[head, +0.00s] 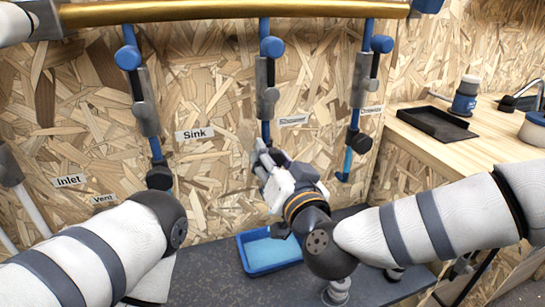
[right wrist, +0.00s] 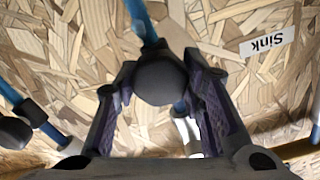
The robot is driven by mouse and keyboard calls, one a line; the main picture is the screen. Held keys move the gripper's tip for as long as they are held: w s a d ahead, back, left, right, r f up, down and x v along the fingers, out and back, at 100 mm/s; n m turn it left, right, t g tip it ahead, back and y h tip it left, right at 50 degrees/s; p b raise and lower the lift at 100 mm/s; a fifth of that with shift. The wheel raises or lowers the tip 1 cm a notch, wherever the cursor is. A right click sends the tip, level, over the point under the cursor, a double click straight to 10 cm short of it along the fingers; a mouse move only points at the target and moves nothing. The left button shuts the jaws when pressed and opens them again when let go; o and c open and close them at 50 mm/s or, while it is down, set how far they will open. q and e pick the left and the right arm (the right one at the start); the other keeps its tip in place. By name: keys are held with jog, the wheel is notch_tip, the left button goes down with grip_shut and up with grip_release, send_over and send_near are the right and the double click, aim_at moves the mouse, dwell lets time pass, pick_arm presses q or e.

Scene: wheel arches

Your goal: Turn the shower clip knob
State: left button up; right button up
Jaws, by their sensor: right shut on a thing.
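The shower pipe (head: 265,110) is the middle of three blue vertical pipes, with the "Shower" label (head: 292,120) on its right. In the right wrist view, a dark round knob (right wrist: 161,78) sits on this blue pipe. My right gripper (head: 262,150) is at the lower part of the pipe and hides the knob in the head view. In the right wrist view, my right gripper (right wrist: 160,95) has one finger on each side of the knob, shut on it. My left arm shows at the lower left, but its gripper is out of view.
A left pipe with a dark knob (head: 159,177) and a right pipe with a dark knob (head: 361,142) flank the middle one. A blue tray (head: 245,262) lies below on the dark surface. A wooden counter (head: 440,150) stands at right.

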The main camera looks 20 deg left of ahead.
jog(key=o, duration=1.1)
jog(key=shift+o, duration=0.2)
jog(key=v, duration=1.2)
